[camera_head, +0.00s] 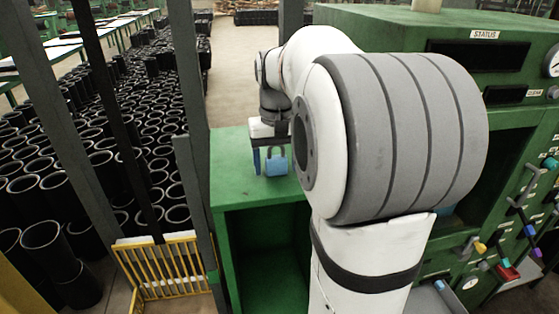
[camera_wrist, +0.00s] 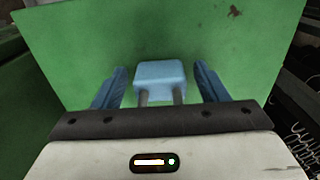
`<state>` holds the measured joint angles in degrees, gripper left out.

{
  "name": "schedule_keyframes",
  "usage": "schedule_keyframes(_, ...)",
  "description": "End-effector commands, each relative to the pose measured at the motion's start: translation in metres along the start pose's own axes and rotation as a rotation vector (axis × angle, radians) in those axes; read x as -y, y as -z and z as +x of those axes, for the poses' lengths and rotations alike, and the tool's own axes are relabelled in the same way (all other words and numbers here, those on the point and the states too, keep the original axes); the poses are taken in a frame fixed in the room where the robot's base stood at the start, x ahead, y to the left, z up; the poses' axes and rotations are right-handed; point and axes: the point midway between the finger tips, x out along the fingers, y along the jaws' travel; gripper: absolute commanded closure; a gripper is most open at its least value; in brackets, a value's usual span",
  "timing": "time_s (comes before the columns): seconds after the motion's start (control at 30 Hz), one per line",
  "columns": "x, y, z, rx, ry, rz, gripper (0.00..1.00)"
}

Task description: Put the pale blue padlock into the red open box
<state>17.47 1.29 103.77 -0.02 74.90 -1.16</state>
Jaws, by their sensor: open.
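The pale blue padlock (camera_head: 276,165) is on the green cabinet top, near its left part, in the head view. In the wrist view the padlock (camera_wrist: 160,74) lies between the two blue fingers of my gripper (camera_wrist: 160,84), with its body away from the palm and its grey shackle legs toward it. A gap shows on each side, so the fingers do not touch it. My gripper (camera_head: 270,155) is open. In the head view my arm hides part of the gripper and of the cabinet top. I cannot make out a red open box in either view.
The green cabinet top (camera_head: 232,170) is bare around the padlock, with an open compartment (camera_head: 266,245) below. A taller green panel (camera_head: 485,60) with gauges and levers stands at right. Grey posts (camera_head: 190,110), a yellow rack (camera_head: 165,270) and many black sleeves (camera_head: 90,135) are at left.

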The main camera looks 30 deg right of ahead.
Motion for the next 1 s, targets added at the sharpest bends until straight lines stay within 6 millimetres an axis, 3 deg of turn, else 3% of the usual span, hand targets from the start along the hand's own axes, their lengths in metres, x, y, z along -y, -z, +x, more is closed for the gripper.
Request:
schedule_keyframes(0.27,0.0,0.001,-0.009,-0.003,0.0,-0.001,0.33)
schedule_keyframes(0.73,0.001,0.001,-0.101,-0.003,0.0,-0.002,0.33)
schedule_keyframes(1.0,0.001,0.0,-0.122,0.001,0.0,-0.002,0.33)
